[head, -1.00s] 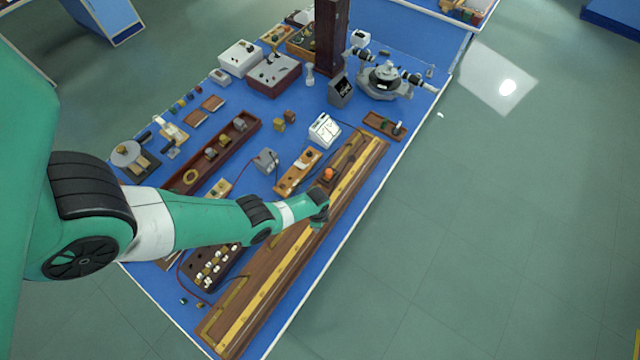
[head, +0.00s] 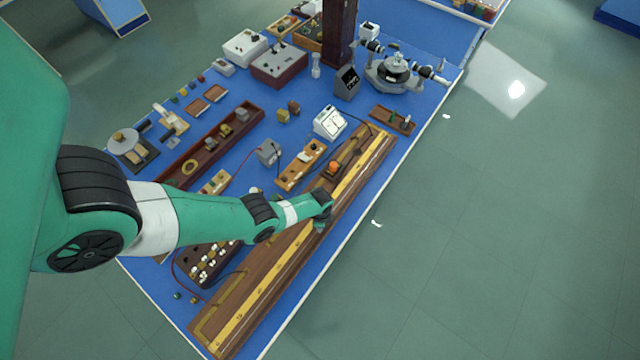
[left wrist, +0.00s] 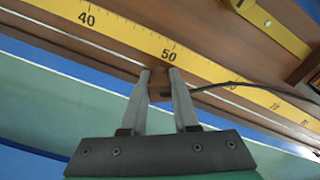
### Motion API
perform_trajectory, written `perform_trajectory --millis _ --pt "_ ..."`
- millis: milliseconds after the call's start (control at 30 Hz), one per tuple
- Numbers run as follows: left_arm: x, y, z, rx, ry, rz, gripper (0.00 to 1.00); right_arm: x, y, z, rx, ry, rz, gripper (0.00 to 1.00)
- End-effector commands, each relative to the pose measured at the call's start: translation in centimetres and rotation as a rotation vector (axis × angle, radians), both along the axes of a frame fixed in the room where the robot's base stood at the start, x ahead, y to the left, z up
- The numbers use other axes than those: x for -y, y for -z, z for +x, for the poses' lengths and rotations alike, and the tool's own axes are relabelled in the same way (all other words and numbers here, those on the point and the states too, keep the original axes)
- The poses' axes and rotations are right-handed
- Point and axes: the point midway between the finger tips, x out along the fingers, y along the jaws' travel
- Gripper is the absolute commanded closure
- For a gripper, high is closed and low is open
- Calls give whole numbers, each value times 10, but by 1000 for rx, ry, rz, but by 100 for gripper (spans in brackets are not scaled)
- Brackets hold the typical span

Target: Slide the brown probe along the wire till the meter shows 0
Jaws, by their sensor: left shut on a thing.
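My left gripper (left wrist: 159,74) is shut on the brown probe (left wrist: 160,91), which sits between its fingertips just below the 50 mark of the yellow scale (left wrist: 205,70). A black lead runs from the probe to the right. The thin wire (left wrist: 108,48) runs along the scale's edge; I cannot tell whether the probe touches it. In the head view, the left gripper (head: 323,217) is over the long wooden wire board (head: 284,270), and the probe is hidden. The white meter (head: 329,122) stands beyond the board; its reading is too small to make out. My right gripper is not in view.
An orange-topped piece (head: 333,168) lies on the board beyond the gripper. A wooden key block (head: 301,167), a grey box (head: 269,152) and a dark plug box (head: 207,263) stand left of the board. The blue bench edge lies close on its right.

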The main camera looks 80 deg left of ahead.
Motion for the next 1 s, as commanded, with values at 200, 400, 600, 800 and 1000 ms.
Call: perform_trajectory --millis 200,400,600,800,1000 --pt "0 1 0 0 0 0 100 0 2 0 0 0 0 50" --pt "0 4 0 0 0 1 100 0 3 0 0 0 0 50" --pt "0 5 -1 1 0 1 100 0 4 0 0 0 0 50" --pt "0 6 -1 2 0 2 100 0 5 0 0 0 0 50" --pt "0 7 -2 -1 1 1 100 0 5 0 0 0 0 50"
